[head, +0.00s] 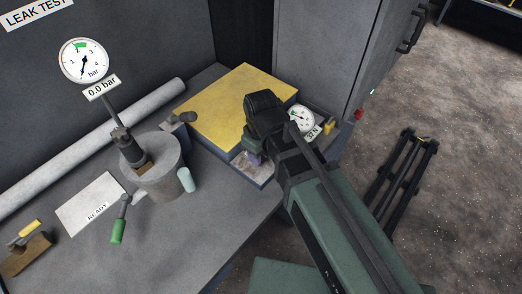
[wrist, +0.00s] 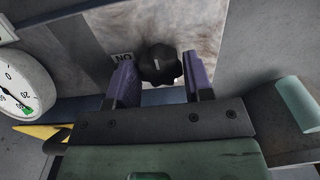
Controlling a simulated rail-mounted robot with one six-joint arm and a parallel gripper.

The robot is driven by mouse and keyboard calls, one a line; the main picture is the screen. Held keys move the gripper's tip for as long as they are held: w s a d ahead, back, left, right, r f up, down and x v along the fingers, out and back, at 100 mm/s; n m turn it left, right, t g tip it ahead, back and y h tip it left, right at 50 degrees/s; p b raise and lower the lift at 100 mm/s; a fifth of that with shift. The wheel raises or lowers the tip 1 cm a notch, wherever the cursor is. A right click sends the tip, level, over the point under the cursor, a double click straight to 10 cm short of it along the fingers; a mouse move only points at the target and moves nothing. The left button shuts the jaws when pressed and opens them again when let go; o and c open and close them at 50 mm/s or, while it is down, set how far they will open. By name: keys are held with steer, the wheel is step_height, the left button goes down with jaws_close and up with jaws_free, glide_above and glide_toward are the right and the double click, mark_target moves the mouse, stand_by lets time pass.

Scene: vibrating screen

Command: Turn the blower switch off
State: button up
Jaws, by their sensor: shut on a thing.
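The blower switch appears to be the black lobed knob (wrist: 160,65) with a short white mark, in the upper middle of the wrist view. A small label (wrist: 122,57) beside it reads ON, upside down in that view. My gripper (wrist: 160,82) has its two purple fingers on either side of the knob and is shut on it. In the head view my gripper (head: 254,157) is low at the front edge of the bench, by the yellow plate; my wrist hides most of the knob there.
A force dial (head: 301,119) reading 32 N stands just right of my gripper. The yellow plate (head: 225,100) lies behind. A grey cylinder (head: 158,178), a teal cylinder (head: 187,180) and a green-handled lever (head: 118,229) stand left. A grey cabinet (head: 322,55) rises behind.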

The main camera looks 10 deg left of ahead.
steer(key=o, duration=0.9)
steer(key=shift+r, duration=0.1)
step_height(320, 180, up, 11)
steer(key=p, duration=1.1)
steer(key=shift+f, duration=0.25)
